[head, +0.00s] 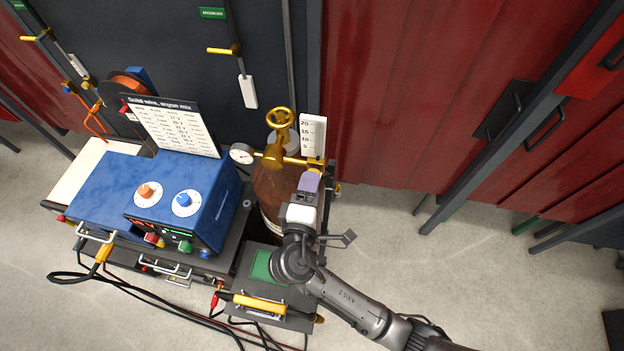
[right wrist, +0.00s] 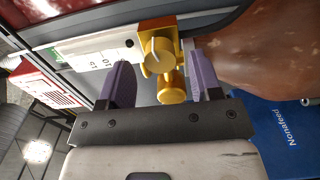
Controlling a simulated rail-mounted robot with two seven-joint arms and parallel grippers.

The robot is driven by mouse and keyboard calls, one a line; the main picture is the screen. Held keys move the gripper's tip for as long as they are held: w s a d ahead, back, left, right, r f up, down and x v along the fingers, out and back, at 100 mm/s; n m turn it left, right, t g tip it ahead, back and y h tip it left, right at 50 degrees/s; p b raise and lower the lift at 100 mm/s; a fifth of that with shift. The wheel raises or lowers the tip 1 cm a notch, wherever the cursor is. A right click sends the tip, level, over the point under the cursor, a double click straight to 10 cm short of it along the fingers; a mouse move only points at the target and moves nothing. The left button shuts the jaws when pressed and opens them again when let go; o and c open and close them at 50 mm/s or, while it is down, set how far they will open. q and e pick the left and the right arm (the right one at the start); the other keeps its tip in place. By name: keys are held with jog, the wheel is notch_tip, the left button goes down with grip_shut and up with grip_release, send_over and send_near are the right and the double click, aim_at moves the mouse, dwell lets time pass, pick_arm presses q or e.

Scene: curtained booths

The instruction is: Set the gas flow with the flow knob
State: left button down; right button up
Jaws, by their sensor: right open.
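In the right wrist view my open purple fingers (right wrist: 162,80) stand on either side of the brass flow knob (right wrist: 171,86). The right finger looks very close to the brass; I cannot tell whether it touches. My left gripper is not in view.
The blue welder (head: 90,190) with orange and blue-white dials is left of the bottle. A settings chart (head: 176,128) stands behind it. A green-topped box (head: 262,265) and cables are in front.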

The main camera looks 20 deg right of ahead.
jog(key=b+v, duration=0.3)
jog(key=v, duration=0.8)
jog(key=shift+a, duration=0.15)
notch_tip(320, 180, down, 9)
jog(key=m+g+y, duration=0.6)
jog(key=m+y, duration=0.1)
jog(key=y, duration=0.3)
jog(key=s+d+f+m+g+p, duration=0.1)
jog(key=s+d+f+g, duration=0.1)
jog(key=s+d+f, duration=0.2)
jog(key=s+d+f+m+g+p, duration=0.1)
jog(key=s+d+f+g, duration=0.2)
jog(key=s+d, duration=0.8)
jog(key=shift+s+f+p, duration=0.4)
jog(key=shift+s+f, duration=0.35)
jog(key=shift+s, duration=0.25)
